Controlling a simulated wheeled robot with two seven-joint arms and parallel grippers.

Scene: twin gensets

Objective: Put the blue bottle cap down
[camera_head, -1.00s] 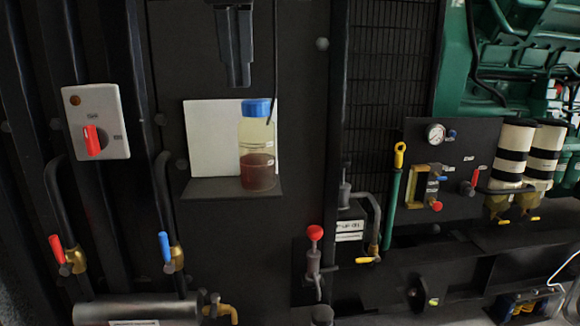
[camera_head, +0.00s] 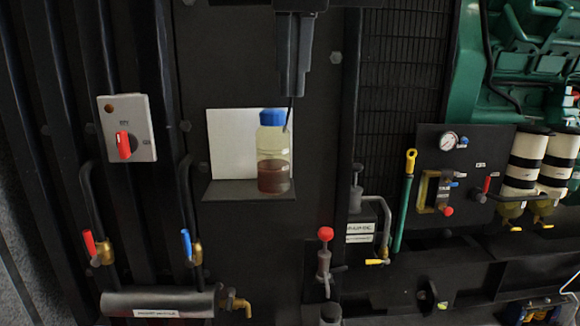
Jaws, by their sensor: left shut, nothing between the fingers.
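The blue bottle cap (camera_head: 272,117) sits on top of a clear bottle (camera_head: 273,174) holding dark red liquid below a paler part. The bottle stands upright on a small dark shelf (camera_head: 222,190) in front of a white panel (camera_head: 228,140). My left gripper (camera_head: 292,94) comes down from the top edge, shut and empty. Its tips show just above and to the right of the cap, with a gap in the picture; depth is hard to judge. A thin dark line runs beside the cap below the tips. My right gripper is out of view.
A grey switch box with a red knob (camera_head: 124,146) is on the left. Red (camera_head: 89,243) and blue (camera_head: 187,244) valve handles stand lower left. A red-knobbed pump (camera_head: 325,250) is below the shelf on the right. The shelf's left part is bare.

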